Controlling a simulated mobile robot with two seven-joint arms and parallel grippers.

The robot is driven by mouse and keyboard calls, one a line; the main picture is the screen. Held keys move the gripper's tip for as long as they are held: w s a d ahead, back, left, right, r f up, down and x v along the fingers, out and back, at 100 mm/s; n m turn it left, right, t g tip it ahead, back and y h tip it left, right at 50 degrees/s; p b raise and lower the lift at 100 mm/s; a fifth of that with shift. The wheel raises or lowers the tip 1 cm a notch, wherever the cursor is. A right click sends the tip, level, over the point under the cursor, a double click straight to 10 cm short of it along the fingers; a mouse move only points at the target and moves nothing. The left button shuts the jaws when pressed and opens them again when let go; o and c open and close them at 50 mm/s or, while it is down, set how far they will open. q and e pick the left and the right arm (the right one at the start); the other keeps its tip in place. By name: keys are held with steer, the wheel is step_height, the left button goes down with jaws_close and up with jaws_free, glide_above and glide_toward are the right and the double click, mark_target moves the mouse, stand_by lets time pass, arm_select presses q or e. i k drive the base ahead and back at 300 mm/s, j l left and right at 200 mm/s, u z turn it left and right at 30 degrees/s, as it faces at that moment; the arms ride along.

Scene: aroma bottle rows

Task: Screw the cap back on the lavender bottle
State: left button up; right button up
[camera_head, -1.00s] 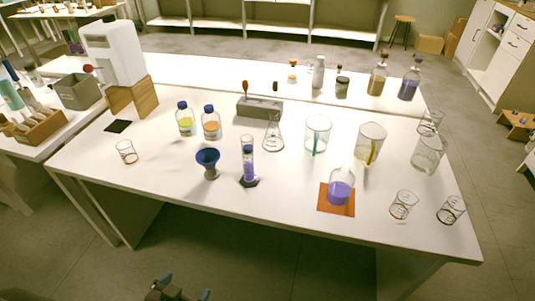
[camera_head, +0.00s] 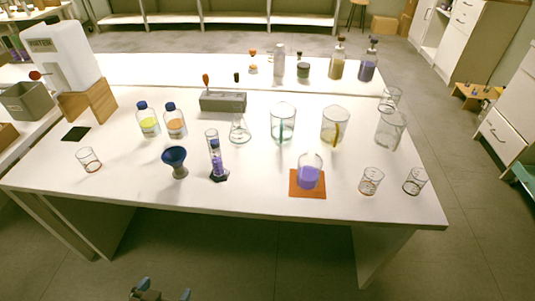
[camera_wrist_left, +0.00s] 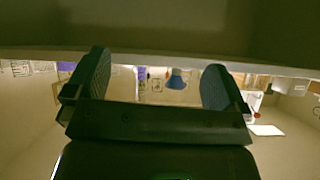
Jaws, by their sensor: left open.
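A clear vessel with purple liquid (camera_head: 309,176) stands on an orange mat (camera_head: 294,191) near the table's front edge; I see no cap on it. A second bottle with dark purple liquid (camera_head: 368,68) and a brown top stands at the back right. My left gripper (camera_head: 159,294) is low at the bottom edge, in front of the table and apart from everything. In the left wrist view its two fingers (camera_wrist_left: 155,85) are spread with nothing between them. My right gripper is not in view.
Blue-capped yellow (camera_head: 149,124) and orange (camera_head: 175,124) bottles, a blue funnel (camera_head: 174,158), a purple-filled cylinder (camera_head: 216,165), a grey block (camera_head: 223,102) and several beakers crowd the table. A white dispenser (camera_head: 62,57) stands at left. The front-left tabletop is mostly clear.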

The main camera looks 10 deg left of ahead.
mark_target(310, 164)
steer(key=j+z, duration=0.15)
steer(key=j, duration=0.4)
steer(key=k+j+z, duration=0.15)
steer(key=j, duration=0.4)
steer(key=j+z, duration=0.15)
steer(key=j, duration=0.4)
